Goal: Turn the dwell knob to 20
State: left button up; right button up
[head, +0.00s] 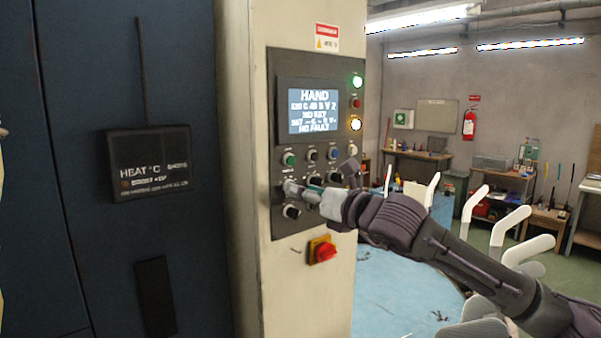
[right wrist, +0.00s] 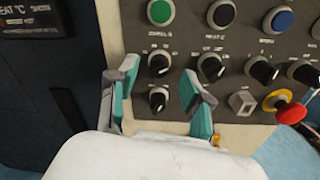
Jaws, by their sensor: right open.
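The control panel (head: 272,120) on the cream post carries several black knobs with white pointers; their labels are too blurred to read, so I cannot tell which one is the dwell knob. In the right wrist view, an upper-left knob (right wrist: 158,65) and a lower-left knob (right wrist: 158,101) show between the teal-padded fingers of my right gripper (right wrist: 157,78). The gripper is open, with its fingers to either side of these knobs; contact is not visible. In the head view, my right gripper (head: 286,189) is at the panel's lower left and hides part of that knob row. My left gripper is not seen.
A green button (right wrist: 160,12) sits above the knobs. Other knobs (right wrist: 210,68) stand close to the right finger. A red switch on a yellow plate (head: 322,250) juts out below the panel. The lit screen (head: 313,111) is above. A dark blue cabinet (head: 90,80) stands left.

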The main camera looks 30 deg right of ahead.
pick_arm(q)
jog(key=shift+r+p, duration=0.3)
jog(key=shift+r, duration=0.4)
pick_arm(e)
jog(key=shift+w+a, duration=0.15)
jog(key=shift+w, duration=0.65)
grip_shut()
pick_arm(q)
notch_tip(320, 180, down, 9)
jog(key=b, duration=0.8)
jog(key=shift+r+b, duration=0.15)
jog(key=shift+b, duration=0.2)
pick_arm(e)
jog(key=shift+n+h, duration=0.3)
jog(key=shift+n, duration=7.3)
